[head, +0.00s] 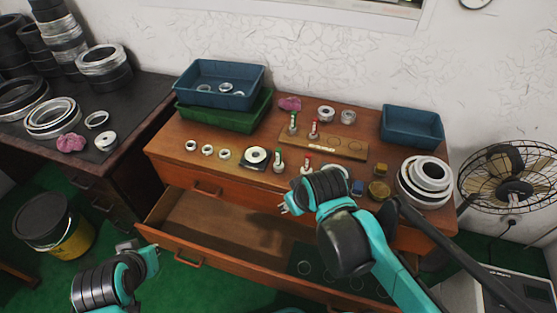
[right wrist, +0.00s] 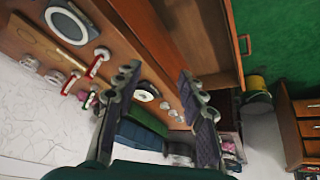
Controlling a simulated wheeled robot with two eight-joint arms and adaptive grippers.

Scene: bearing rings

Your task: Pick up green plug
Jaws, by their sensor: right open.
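My right gripper (head: 289,206) is open and empty, in front of the table edge over the open drawer. Its spread fingers also show in the right wrist view (right wrist: 158,84). My left gripper (head: 132,247) is low at the left, away from the plugs; its jaw state is unclear.
The open drawer (head: 215,222) sticks out below the table top (head: 178,142). Another blue bin (head: 412,137) and stacked rings (head: 424,195) stand right. Small rings (head: 207,150) lie front left.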

